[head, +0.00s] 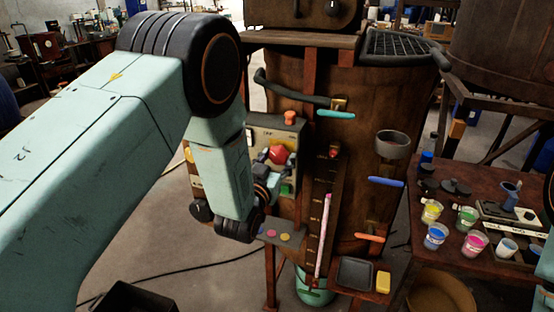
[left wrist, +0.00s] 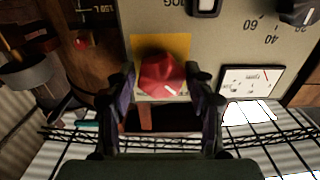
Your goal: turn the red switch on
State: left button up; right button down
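The red switch (head: 278,154) is a faceted red knob on the front of a panel (head: 290,135) mounted on the rusty vat. In the left wrist view the red switch (left wrist: 160,76) sits in front of a yellow plate (left wrist: 178,45). My left gripper (head: 265,172) is close to the panel. In the left wrist view its two fingers (left wrist: 162,92) are spread, one on each side of the red switch. I cannot tell whether they touch it. My right gripper is not in view.
A green button (head: 287,188) and an orange knob (head: 290,118) are near the switch. Coloured handles, such as the teal one (head: 336,114), stick out of the vat (head: 365,90). A table with paint cups (head: 436,236) stands at the right.

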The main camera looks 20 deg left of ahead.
pick_arm(q)
jog(key=shift+a, duration=0.2)
jog(key=c, duration=0.3)
jog(key=shift+d, duration=0.1)
jog(key=c, duration=0.4)
jog(key=m+b, duration=0.2)
jog(key=m, duration=0.1)
jog(key=shift+m, duration=0.3)
jog(key=m+b, duration=0.2)
jog(key=m, duration=0.3)
jog(key=m+b, duration=0.2)
jog(key=m, duration=0.3)
jog(key=shift+m+b, duration=0.4)
jog(key=shift+r+m+b, duration=0.15)
jog(key=shift+m+b, duration=0.5)
jog(key=shift+m, duration=1.05)
